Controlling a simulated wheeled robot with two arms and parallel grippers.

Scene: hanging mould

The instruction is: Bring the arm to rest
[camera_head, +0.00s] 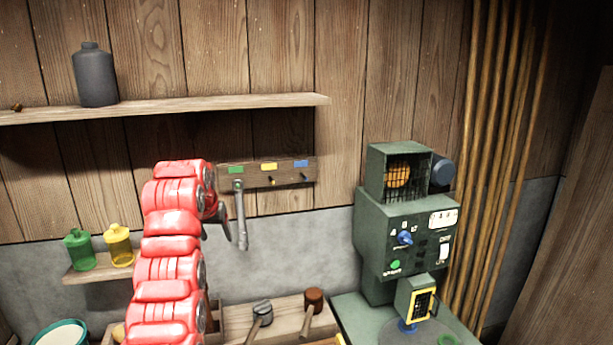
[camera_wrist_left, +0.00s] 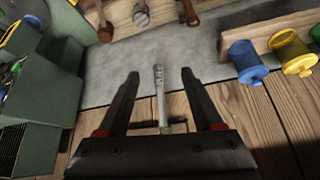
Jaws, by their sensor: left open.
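My red left arm rises from the bottom of the head view, and its dark gripper (camera_head: 228,224) is just left of the hanging grey tool. A grey wrench-like tool (camera_head: 241,215) hangs from the hook under the green label on the wooden hook board (camera_head: 261,181). In the left wrist view my left gripper (camera_wrist_left: 160,73) is open, with nothing held. The grey tool (camera_wrist_left: 159,95) shows between the fingers there, apart from both; its depth relative to the fingertips is unclear. My right gripper is in neither view.
The yellow-label and blue-label hooks hold no tool. A shelf (camera_head: 200,104) with a dark bottle (camera_head: 95,75) is above. A green machine (camera_head: 400,235) stands right. Hammers (camera_head: 311,311) lie below.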

